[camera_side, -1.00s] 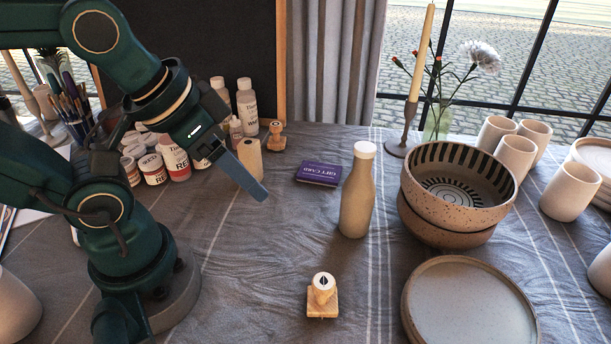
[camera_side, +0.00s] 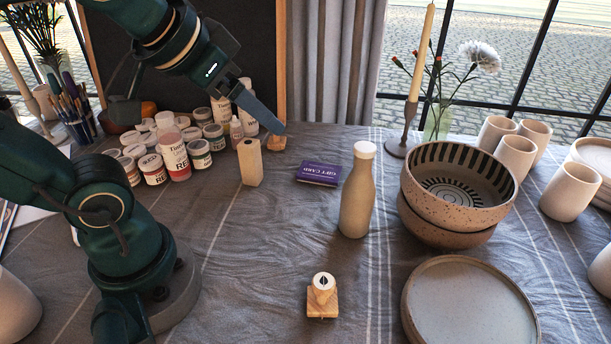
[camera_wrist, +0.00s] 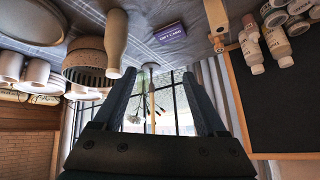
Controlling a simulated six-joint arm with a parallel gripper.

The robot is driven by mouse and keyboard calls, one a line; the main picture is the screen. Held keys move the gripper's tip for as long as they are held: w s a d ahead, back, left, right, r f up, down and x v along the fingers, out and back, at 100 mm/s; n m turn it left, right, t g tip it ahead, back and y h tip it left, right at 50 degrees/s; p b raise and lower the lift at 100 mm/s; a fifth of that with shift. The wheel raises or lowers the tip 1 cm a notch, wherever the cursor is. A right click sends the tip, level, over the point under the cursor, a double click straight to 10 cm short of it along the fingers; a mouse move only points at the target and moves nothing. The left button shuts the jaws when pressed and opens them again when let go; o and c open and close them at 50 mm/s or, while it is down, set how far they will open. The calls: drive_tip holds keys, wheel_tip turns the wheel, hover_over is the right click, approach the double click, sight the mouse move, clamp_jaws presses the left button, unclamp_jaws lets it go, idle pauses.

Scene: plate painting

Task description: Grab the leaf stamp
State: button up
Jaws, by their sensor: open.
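The leaf stamp (camera_side: 322,296), a small wooden stamp with a dark leaf mark on its round top, stands on the grey cloth at the front centre in the side view. I cannot make it out in the wrist view. My gripper (camera_side: 280,128) is open and empty, raised above the back of the table, far behind and to the left of the leaf stamp. Its two fingers (camera_wrist: 160,73) show apart in the wrist view, with nothing between them but the distant candle and window.
Another wooden stamp (camera_side: 276,143) stands partly hidden behind my gripper, near a pale block (camera_side: 250,162) and paint jars (camera_side: 175,155). A bottle (camera_side: 357,195), stacked bowls (camera_side: 450,235) and a plate (camera_side: 470,305) stand right. Cloth left of the leaf stamp is clear.

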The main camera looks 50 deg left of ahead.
drive_tip(key=w+a+r+m+t+y, duration=0.1)
drive_tip(key=w+a+r+m+t, duration=0.15)
drive_tip(key=w+r+t, duration=0.55)
drive_tip(key=w+d+f+m+h, duration=0.1)
drive_tip(key=w+d+m+h, duration=0.2)
drive_tip(key=w+d+h, duration=0.1)
drive_tip(key=m+g+h, duration=0.9)
drive_tip(key=g+h, duration=0.3)
hover_over(314, 277)
wheel_tip(314, 277, down, 9)
drive_tip(key=shift+m+t, duration=0.25)
drive_tip(key=shift+t, duration=0.05)
wheel_tip(314, 277, down, 17)
drive_tip(key=shift+a+r, duration=0.15)
drive_tip(key=shift+x, duration=2.55)
drive_tip(key=shift+w, duration=0.1)
